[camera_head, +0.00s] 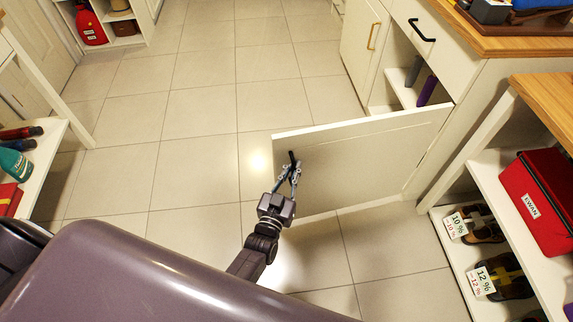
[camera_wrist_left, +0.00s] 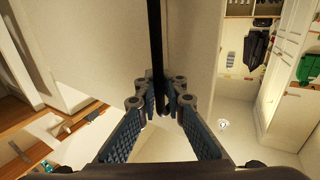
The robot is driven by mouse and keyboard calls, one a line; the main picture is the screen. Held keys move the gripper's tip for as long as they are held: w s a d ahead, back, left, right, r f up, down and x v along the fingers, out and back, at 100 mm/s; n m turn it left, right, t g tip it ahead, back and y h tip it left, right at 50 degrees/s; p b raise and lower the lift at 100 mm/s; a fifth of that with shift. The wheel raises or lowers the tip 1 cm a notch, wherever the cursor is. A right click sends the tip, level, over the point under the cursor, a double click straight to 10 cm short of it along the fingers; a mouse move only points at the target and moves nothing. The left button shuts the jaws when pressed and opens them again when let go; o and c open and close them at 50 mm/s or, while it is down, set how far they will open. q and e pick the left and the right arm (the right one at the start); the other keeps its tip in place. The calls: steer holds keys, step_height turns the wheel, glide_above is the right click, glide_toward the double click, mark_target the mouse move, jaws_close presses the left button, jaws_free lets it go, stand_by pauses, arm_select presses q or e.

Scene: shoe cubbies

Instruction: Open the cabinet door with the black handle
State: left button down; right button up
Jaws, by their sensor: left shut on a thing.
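The white cabinet door (camera_head: 365,160) stands swung wide out from the cabinet, hinged at its right end, over the tiled floor. Its black handle (camera_head: 292,158) is near the free left edge, mostly covered by my gripper. In the left wrist view the handle (camera_wrist_left: 157,45) is a dark upright bar running down between the fingers. My left gripper (camera_head: 288,178) is shut on this handle; it also shows in the left wrist view (camera_wrist_left: 161,100). My right gripper is not in view.
The opened cabinet (camera_head: 395,90) shows a shelf with a purple item (camera_head: 427,90). Above is a drawer with a black handle (camera_head: 421,32); beside it is a door with a gold handle (camera_head: 373,37). A shoe shelf with a red box (camera_head: 541,200) stands right. Floor left of the door is clear.

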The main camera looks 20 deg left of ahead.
arm_select(q)
steer(key=shift+s, duration=0.3)
steer(key=c, duration=2.3)
jaws_free()
steer(key=shift+a, duration=0.1)
steer(key=shift+c, duration=0.2)
steer(key=shift+s, duration=0.1)
steer(key=s, duration=1.2)
